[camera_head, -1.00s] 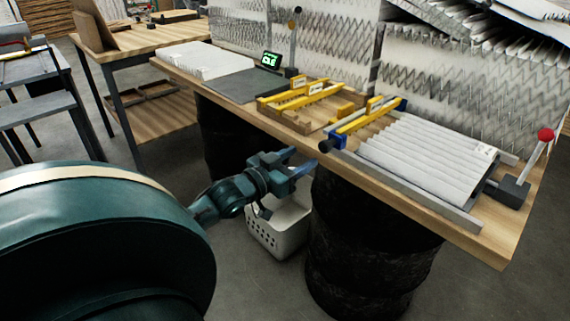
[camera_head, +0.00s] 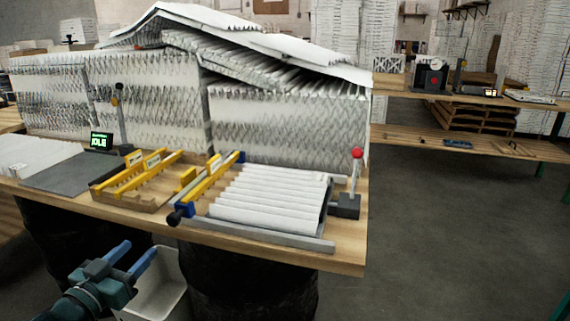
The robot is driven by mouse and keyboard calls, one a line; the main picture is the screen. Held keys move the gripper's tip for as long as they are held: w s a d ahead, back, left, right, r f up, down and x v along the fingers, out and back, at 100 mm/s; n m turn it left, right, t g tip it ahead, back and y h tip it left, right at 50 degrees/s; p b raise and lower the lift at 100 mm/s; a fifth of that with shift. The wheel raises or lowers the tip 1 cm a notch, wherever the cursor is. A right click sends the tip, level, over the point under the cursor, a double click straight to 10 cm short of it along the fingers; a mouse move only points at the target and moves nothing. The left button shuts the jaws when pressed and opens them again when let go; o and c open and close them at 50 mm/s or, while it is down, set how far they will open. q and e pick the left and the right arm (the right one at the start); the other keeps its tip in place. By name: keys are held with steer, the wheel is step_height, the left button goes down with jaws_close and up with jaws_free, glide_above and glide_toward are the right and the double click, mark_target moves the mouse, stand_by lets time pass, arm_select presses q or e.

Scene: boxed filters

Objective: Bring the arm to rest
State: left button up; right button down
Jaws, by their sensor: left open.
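My left gripper (camera_head: 132,262) is at the lower left of the head view, its two blue fingers apart with nothing between them. It is in front of the wooden workbench (camera_head: 345,252), apart from its front edge, and over the white basket (camera_head: 165,300). My right gripper is not in view.
The bench carries a white pleated filter (camera_head: 268,198), yellow-and-blue guides (camera_head: 208,182), a dark plate (camera_head: 65,172) and a red-knobbed lever (camera_head: 356,175). Stacked filters (camera_head: 290,125) stand behind. Black drums (camera_head: 245,285) support the bench. Floor at the right (camera_head: 450,220) is clear.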

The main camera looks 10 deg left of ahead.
arm_select(q)
steer(key=s+d+f+g+p, duration=0.3)
steer(key=s+d+f+g, duration=0.15)
steer(key=d+f, duration=0.6)
steer(key=s+d+f+m+g+h+p, duration=0.1)
steer(key=s+d+f, duration=0.2)
steer(key=d, duration=0.5)
steer(key=s+d+f+m+g+h+p, duration=0.1)
steer(key=s+d+f+g, duration=0.1)
steer(key=s+d+f, duration=0.2)
steer(key=s+d, duration=0.2)
steer(key=d, duration=0.2)
steer(key=shift+d+f+m+h, duration=0.2)
steer(key=shift+d+m+h, duration=0.1)
steer(key=shift+d+h, duration=0.1)
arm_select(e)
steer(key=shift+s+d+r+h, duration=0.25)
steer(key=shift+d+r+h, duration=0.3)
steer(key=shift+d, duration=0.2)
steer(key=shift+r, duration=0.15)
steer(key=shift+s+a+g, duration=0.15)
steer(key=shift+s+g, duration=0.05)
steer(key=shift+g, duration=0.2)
